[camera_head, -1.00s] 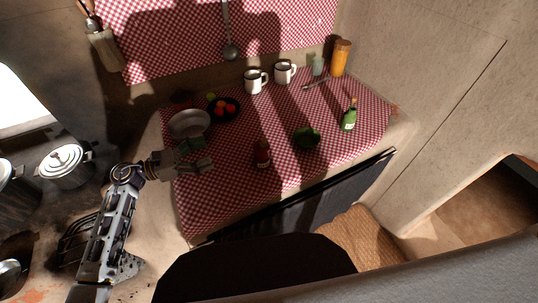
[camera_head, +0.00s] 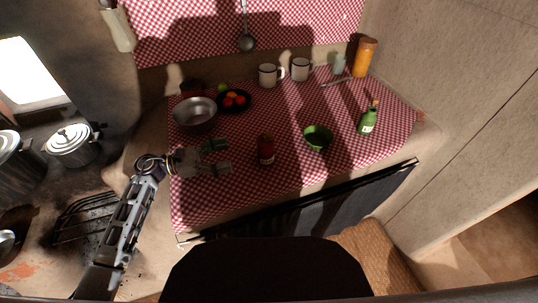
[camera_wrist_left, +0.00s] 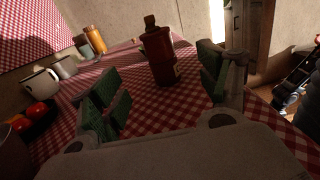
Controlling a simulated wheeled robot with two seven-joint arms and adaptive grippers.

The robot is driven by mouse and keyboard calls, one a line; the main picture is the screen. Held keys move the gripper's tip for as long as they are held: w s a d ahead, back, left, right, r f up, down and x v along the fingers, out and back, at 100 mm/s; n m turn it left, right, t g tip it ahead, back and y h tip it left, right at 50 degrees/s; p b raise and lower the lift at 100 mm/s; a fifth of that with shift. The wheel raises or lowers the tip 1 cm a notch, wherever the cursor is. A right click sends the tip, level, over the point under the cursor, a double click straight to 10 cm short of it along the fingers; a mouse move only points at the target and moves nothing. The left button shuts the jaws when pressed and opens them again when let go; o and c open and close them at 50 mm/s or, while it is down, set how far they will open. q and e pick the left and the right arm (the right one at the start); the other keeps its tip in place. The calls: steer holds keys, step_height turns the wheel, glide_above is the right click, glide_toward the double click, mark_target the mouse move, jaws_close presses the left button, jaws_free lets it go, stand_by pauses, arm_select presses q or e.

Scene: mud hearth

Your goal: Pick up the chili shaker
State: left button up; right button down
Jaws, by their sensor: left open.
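The chili shaker (camera_head: 266,150) is a dark red bottle-like container standing upright on the red-checked cloth. My left gripper (camera_head: 222,157) is open and empty, to the left of the shaker, its fingers pointing toward it. In the left wrist view the shaker (camera_wrist_left: 159,57) stands beyond and between the two open green-padded fingers, with its dark top showing. The fingers and the shaker look apart.
A green bowl (camera_head: 318,138) and a green bottle (camera_head: 368,121) stand right of the shaker. A metal bowl (camera_head: 195,113), a dark plate of red fruit (camera_head: 235,108) and white mugs (camera_head: 269,75) are behind. Bare cloth lies in front of the shaker.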

arm_select(q)
steer(key=shift+d+f, duration=0.1)
steer(key=shift+f, duration=0.25)
arm_select(e)
steer(key=shift+w+d+f, duration=0.1)
steer(key=shift+w, duration=0.35)
arm_select(q)
glide_toward(266, 150)
steer(key=w+d, duration=0.1)
steer(key=w+d+f, duration=0.2)
steer(key=shift+w+d, duration=0.2)
steer(key=shift+w+d+p, duration=0.15)
steer(key=shift+d+p, duration=0.15)
steer(key=shift+d, duration=0.4)
arm_select(e)
steer(key=shift+s+d+f, duration=0.1)
steer(key=shift+s+d, duration=0.15)
steer(key=shift+s, duration=0.2)
steer(key=shift+s+d+f, duration=0.1)
steer(key=shift+s+d, duration=0.15)
steer(key=shift+s, duration=0.2)
steer(key=shift+w+r, duration=0.15)
steer(key=shift+w, duration=0.15)
